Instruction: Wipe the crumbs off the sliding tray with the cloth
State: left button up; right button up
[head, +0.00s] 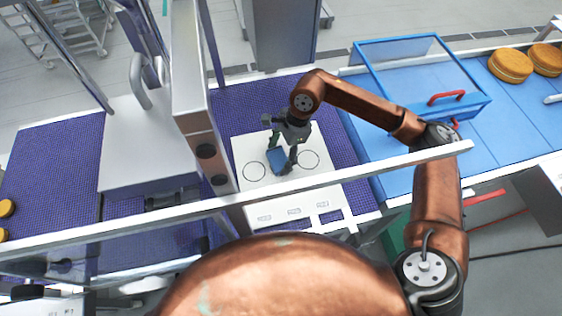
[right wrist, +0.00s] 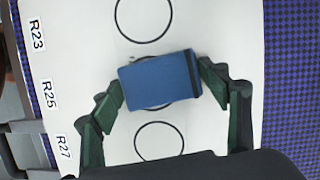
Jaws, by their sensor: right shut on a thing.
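The sliding tray (head: 328,190) is a white plate with black circle outlines and labelled cut-outs along its near edge. It also fills the middle of the right wrist view (right wrist: 215,30). My right gripper (head: 281,158) is over the middle of the tray. Its green-padded fingers are shut on the cloth, a folded blue block (right wrist: 160,82) with a dark band near one end. The cloth covers most of the middle circle. I cannot tell whether it touches the tray. No crumbs can be made out on the visible tray surface. My left gripper is not in view.
Purple belt (head: 235,103) lies around the tray. A grey machine housing (head: 188,90) stands close on the left. A metal rail (head: 360,169) crosses in front. On the right, a blue guard with a red handle (head: 446,97) and filled rounds (head: 511,65) sit on a blue belt.

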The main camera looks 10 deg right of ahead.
aim_at(276, 147)
jog(key=shift+w+b, duration=1.05)
jog(key=shift+w, duration=1.05)
jog(key=shift+w+a+f+b, duration=0.15)
jog(key=shift+w+b, duration=0.55)
jog(key=shift+w, duration=0.35)
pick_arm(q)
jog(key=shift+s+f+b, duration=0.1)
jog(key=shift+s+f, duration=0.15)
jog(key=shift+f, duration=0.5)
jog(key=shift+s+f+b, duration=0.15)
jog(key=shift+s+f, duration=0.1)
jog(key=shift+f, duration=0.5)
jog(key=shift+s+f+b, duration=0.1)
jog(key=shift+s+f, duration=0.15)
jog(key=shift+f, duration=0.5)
pick_arm(e)
jog(key=shift+w, duration=0.7)
pick_arm(q)
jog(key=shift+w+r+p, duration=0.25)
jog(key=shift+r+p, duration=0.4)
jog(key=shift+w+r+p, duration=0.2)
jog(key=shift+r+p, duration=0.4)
jog(key=shift+p, duration=0.05)
pick_arm(e)
jog(key=shift+r, duration=3.1)
jog(key=shift+w, duration=0.1)
